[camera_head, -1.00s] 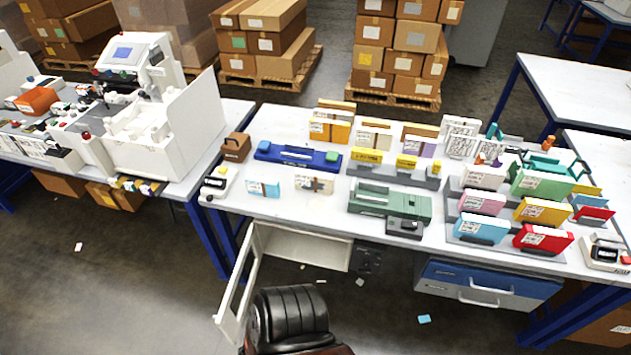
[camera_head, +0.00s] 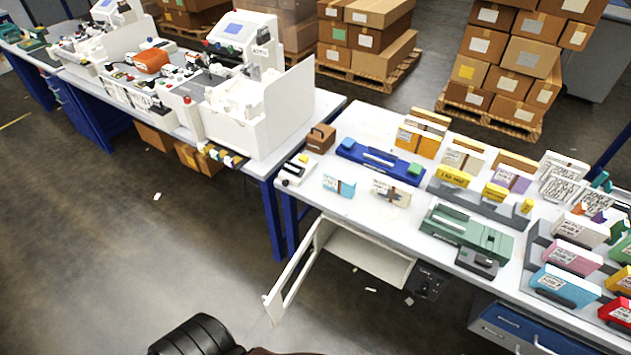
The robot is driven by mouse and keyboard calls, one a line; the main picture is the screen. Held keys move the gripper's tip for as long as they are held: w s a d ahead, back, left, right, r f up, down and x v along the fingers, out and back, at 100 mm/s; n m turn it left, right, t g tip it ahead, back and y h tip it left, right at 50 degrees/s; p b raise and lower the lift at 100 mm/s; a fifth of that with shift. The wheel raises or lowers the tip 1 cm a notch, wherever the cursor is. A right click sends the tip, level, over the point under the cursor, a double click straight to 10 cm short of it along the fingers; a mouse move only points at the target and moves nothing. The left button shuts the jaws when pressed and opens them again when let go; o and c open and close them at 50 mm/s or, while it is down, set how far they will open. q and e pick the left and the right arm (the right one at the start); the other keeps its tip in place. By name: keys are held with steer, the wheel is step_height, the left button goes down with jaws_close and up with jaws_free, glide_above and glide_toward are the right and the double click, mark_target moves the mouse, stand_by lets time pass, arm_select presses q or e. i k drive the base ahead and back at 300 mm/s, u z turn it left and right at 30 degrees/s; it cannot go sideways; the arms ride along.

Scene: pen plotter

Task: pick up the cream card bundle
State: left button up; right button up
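A small cream card bundle (camera_head: 391,192) with a brown band lies near the front of the white workbench (camera_head: 365,232). It is just right of a light blue card bundle (camera_head: 339,185) and left of the green device (camera_head: 466,232). Another cream bundle (camera_head: 462,157) stands farther back in a row, and a cream one (camera_head: 580,229) stands in the rack at the right. Neither of my grippers is in view.
A blue device (camera_head: 380,163) and a brown box (camera_head: 321,138) stand behind the bundles. A small white device (camera_head: 297,170) is at the left corner. An open white door (camera_head: 298,272) juts out below the bench front.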

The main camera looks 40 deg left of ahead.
mark_target(396, 192)
steer(key=u, duration=1.75)
steer(key=i, duration=1)
steer(key=z, duration=0.05)
